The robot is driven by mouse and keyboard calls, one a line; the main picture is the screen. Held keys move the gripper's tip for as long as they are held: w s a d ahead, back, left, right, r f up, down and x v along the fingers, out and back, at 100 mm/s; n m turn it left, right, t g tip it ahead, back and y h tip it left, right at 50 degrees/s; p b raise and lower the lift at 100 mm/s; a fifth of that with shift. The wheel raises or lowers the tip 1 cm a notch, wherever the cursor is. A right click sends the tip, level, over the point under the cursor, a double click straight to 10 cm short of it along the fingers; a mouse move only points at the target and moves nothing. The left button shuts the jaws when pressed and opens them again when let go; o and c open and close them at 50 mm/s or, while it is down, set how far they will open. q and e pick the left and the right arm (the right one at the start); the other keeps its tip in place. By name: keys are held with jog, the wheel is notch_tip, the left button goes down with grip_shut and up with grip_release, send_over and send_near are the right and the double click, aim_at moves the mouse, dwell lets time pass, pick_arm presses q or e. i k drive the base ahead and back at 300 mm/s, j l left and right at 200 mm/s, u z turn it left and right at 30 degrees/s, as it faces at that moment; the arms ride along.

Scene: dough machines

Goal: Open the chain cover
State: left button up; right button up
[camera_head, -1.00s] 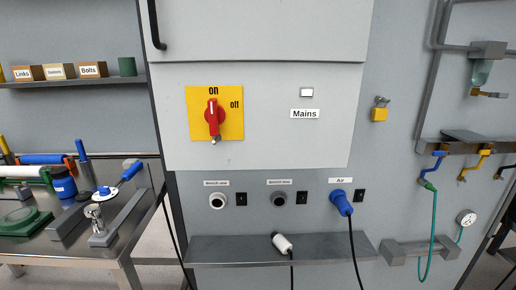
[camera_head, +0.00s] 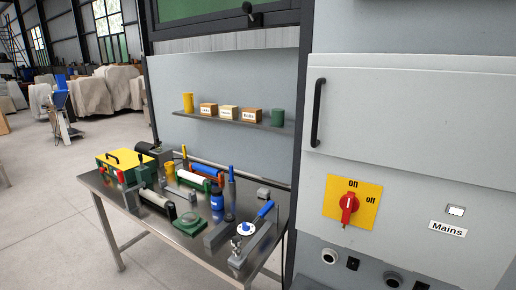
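A steel worktable (camera_head: 190,242) stands at the lower left with several devices on it. A box with a yellow lid (camera_head: 122,158) and a black handle stands at its far left end, with its lid down. A machine with green ends and a pale roller (camera_head: 157,198) lies near the front edge. Nothing is clearly recognisable as the chain cover, so I cannot tell which part it is. Neither of my grippers shows in the view.
A grey cabinet (camera_head: 420,124) with a black handle (camera_head: 318,112) and a red rotary switch (camera_head: 349,205) on a yellow plate fills the right. A shelf (camera_head: 226,121) with small boxes hangs above the table. Open floor (camera_head: 50,205) lies left of the table.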

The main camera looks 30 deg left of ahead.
aim_at(124, 159)
jog(key=u, duration=2.15)
